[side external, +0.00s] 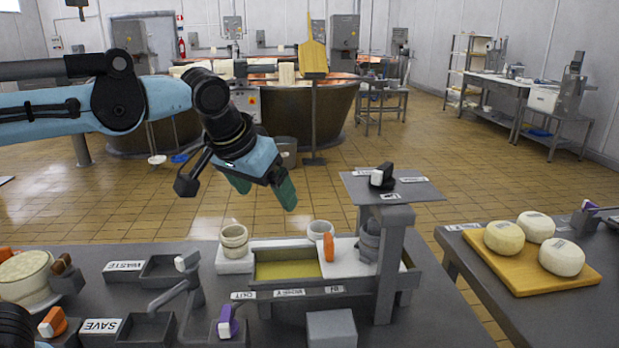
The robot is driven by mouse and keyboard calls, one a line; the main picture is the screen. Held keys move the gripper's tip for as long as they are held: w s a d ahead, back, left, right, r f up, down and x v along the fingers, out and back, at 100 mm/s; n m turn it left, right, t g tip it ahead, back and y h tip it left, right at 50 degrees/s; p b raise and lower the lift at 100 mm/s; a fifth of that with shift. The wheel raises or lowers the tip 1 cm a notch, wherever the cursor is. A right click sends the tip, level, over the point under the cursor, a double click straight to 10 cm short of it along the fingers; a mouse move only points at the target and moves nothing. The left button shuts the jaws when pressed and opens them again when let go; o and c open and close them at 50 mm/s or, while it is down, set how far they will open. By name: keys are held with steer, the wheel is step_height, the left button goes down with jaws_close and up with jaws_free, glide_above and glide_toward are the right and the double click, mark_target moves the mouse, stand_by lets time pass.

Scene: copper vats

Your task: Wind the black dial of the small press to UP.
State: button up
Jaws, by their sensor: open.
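The small press (397,225) is a grey stand at the right end of the near table, with a flat plate (425,191) on top. The black dial (387,176) sits on this plate and has a white mark on its left side. Small white labels lie around the dial, too small to read surely. Which label the dial points at I cannot tell. My gripper (265,197) is open and empty, with teal fingers pointing down and right. It hangs above the near table, left of the dial and apart from it.
Below the press plate, a tray (262,289) holds yellow liquid, a white board, cups and an orange piece. Grey bins (147,328) and a purple-handled lever (228,322) stand to the left. A right table bears cheeses on a board (507,275). Air between gripper and dial looks clear.

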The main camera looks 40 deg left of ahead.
steer(key=s+a+f+m+h, duration=0.1)
steer(key=s+a+f, duration=0.1)
steer(key=s+f, duration=0.15)
steer(key=m+g+h, duration=0.5)
steer(key=m+h, duration=0.9)
steer(key=m, duration=0.4)
glide_toward(383, 167)
steer(key=x, duration=1)
steer(key=shift+c, duration=0.3)
steer(key=c, duration=0.9)
steer(key=shift+n, duration=0.3)
